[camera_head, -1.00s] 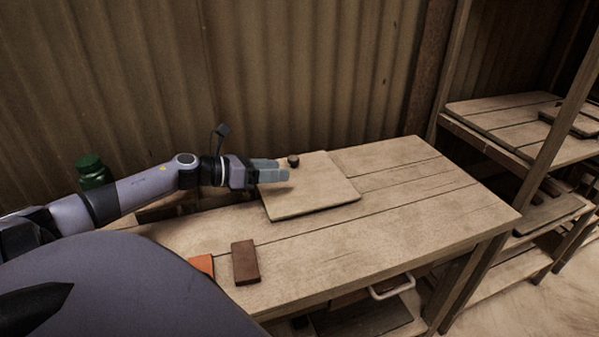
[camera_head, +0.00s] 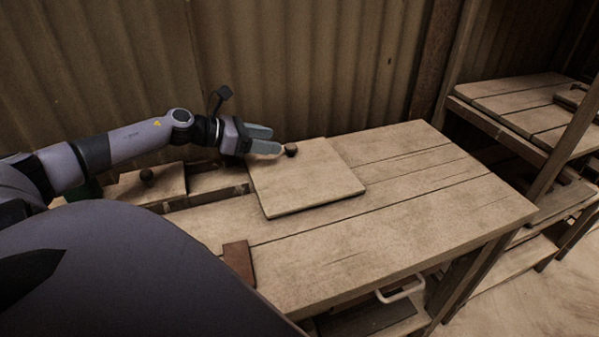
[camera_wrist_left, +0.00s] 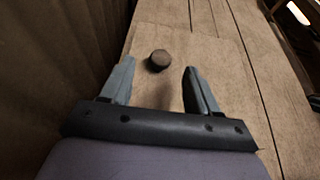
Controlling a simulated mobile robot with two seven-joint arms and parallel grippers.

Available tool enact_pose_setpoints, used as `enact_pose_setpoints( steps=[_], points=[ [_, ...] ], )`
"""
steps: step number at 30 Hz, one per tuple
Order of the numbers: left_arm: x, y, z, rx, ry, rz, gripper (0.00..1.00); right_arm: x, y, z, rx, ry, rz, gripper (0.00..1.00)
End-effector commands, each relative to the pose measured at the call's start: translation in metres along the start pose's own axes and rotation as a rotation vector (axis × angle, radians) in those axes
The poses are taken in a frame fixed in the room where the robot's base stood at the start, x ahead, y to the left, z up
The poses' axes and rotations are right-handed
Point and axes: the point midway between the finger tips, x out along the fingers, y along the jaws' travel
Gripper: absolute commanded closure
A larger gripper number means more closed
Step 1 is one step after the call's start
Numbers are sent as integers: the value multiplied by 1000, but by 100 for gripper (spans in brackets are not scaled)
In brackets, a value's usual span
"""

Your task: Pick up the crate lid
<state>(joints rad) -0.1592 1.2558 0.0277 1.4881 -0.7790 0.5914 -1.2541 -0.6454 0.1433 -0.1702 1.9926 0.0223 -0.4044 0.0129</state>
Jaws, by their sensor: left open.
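A flat, square wooden lid (camera_head: 312,185) with a small dark round knob (camera_head: 290,150) near its back edge lies on the workbench. The knob also shows in the left wrist view (camera_wrist_left: 160,61), just beyond the fingertips and between their lines. My left gripper (camera_head: 276,141) is open and empty, its fingers pointing at the knob from the left, apart from it. A second smaller wooden board (camera_head: 165,186) with a dark knob (camera_head: 147,175) is at the bench's left end, under my left arm. The pictures do not show a crate under the square lid. My right gripper is out of view.
The wooden bench top (camera_head: 420,205) is clear to the right of the lid. A brown block (camera_head: 239,262) lies at its front left. A corrugated wall (camera_head: 300,60) stands close behind. A wooden shelf (camera_head: 520,105) stands at the right.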

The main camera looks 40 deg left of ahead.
Motion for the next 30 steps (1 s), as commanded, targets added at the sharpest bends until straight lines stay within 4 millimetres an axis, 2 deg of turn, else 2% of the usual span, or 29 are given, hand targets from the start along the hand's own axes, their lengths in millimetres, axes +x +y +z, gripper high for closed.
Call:
enact_pose_setpoints(
  steps=[8,24,30],
  points=[
    [9,-1,-1,-2,-3,0,40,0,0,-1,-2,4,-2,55],
    [49,-2,-4,-3,-4,0,40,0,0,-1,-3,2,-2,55],
    [54,-3,-4,-1,0,0,40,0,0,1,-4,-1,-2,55]
  ],
)
